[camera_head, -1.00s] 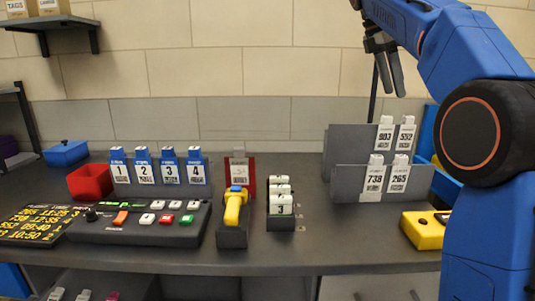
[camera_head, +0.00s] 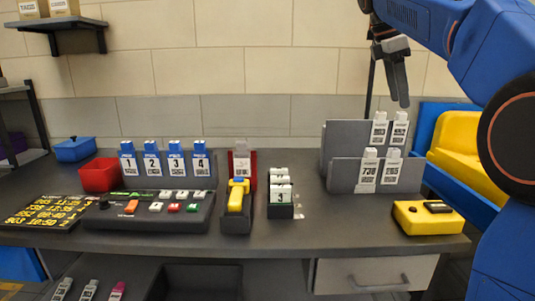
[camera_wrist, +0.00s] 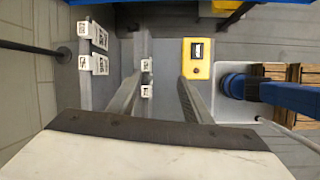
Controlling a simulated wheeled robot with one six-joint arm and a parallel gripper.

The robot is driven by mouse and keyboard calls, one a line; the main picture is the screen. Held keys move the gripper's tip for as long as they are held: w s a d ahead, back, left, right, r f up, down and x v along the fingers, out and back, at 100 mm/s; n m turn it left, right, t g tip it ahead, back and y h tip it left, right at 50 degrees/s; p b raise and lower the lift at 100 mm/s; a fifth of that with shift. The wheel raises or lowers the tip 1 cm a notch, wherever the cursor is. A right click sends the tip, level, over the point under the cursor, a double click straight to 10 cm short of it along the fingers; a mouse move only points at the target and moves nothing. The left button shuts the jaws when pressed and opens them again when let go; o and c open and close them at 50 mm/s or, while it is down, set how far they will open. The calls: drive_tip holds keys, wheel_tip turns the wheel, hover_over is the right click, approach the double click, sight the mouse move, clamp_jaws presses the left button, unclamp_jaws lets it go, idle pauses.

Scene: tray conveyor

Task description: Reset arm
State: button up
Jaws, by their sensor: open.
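My gripper (camera_head: 394,80) hangs from my blue arm at the upper right of the head view, above and behind the grey card holders. Its fingers point down and nothing is between them. In the wrist view my gripper (camera_wrist: 160,85) shows two fingers spread apart, with bare counter and small white-topped cards beyond them. The gripper touches nothing.
Two grey holders (camera_head: 342,176) with tall white cards stand below my gripper. A yellow device (camera_head: 430,217) lies at the counter's right end. The space around the gripper is clear.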

drive_tip(key=s+a+f+m+t+y, duration=0.2)
drive_tip(key=s+f+m, duration=0.6)
drive_tip(key=s+f, duration=0.8)
drive_tip(key=s+a+f+m+t+y, duration=0.2)
drive_tip(key=s+f+m, duration=0.6)
drive_tip(key=s+f, duration=0.8)
wheel_tip(320, 180, down, 7)
drive_tip(key=shift+a+f, duration=0.1)
drive_tip(key=shift+a, duration=0.65)
